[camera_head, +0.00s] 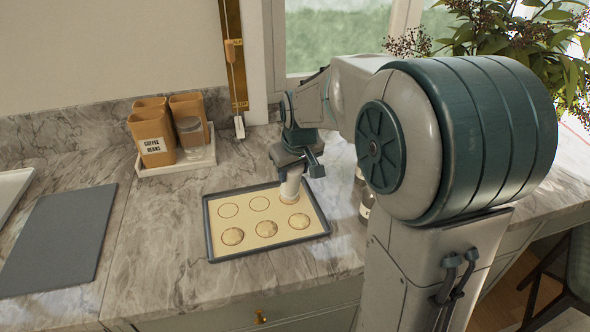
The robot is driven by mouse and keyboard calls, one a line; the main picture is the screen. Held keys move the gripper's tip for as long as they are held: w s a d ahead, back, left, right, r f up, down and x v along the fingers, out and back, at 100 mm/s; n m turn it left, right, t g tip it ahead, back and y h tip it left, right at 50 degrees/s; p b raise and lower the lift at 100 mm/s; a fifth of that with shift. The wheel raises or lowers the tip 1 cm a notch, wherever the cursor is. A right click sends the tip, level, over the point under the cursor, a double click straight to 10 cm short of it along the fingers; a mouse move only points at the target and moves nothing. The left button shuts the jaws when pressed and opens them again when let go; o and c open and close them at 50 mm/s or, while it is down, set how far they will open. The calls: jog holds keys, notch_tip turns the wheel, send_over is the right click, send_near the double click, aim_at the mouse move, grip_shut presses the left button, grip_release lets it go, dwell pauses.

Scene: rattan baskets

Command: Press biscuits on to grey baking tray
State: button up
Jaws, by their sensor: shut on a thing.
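The grey baking tray (211,252) lies on the marble counter with a cream sheet in it. Three round biscuits (266,228) lie in the front row on the sheet. Two empty outlined circles (229,210) show in the back row. My gripper (292,172) is over the tray's back right part, shut on a pale cylindrical biscuit press (289,188). The press stands about upright, its lower end at the back row's right-hand spot. I cannot tell whether it touches the sheet, and what is under it is hidden.
Orange canisters (152,133) and a glass jar (191,136) stand on a white tray (178,167) behind left. A dark grey board (58,238) lies at left. Glass jars (365,193) stand right of the baking tray, partly hidden by my arm. Counter between board and tray is clear.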

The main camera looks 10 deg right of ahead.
jog(key=shift+r+p, duration=1.8)
jog(key=shift+r, duration=1.25)
jog(key=shift+d+f, duration=0.1)
